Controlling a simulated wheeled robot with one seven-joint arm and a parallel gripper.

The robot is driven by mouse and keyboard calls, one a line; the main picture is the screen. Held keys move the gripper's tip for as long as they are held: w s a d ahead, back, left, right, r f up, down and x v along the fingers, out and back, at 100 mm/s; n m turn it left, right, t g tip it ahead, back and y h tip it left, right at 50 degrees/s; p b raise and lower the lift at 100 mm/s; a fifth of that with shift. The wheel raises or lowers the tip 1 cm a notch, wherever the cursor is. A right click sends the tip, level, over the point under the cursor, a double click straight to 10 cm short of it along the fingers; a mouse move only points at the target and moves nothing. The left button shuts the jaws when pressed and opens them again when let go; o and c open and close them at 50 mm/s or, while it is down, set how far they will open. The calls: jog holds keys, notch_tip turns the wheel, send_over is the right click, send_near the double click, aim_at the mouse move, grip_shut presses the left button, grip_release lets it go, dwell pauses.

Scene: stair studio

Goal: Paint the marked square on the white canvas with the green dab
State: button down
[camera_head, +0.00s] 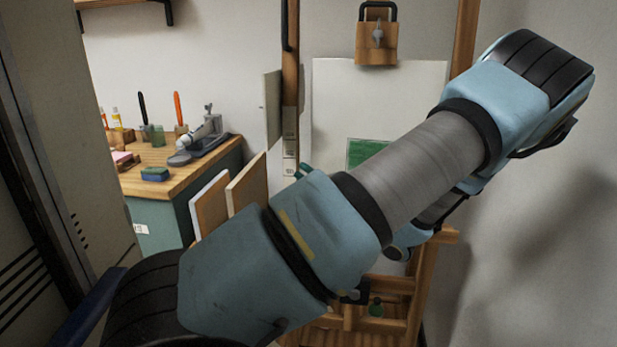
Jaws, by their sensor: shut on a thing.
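The white canvas (335,105) stands upright on a wooden easel (465,30). A green patch (370,152) with a thin pale border shows on the canvas. My arm covers its lower right part, so I cannot tell how far the green reaches. My gripper is hidden behind my own arm, which crosses in front of the canvas. Small dark green pieces (304,171) show just left of the canvas above my arm; I cannot tell what they are. The green dab cannot be made out.
Boards (247,185) lean beside a cabinet (160,215). On its wooden top are a blue-green sponge (155,174) and a grey device (205,135).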

jog(key=shift+w+d+b, duration=0.25)
jog(key=shift+w+b, duration=0.2)
jog(key=shift+w, duration=0.2)
dwell(1.7)
jog(key=s+d+b, duration=0.2)
jog(key=s+d, duration=0.1)
jog(key=d, duration=0.5)
jog(key=shift+d+b, duration=0.3)
jog(key=shift+d, duration=0.05)
dwell(1.0)
jog(key=shift+s+d, duration=0.1)
jog(key=shift+s+d+b, duration=0.25)
jog(key=shift+d+b, duration=0.35)
jog(key=shift+d, duration=0.25)
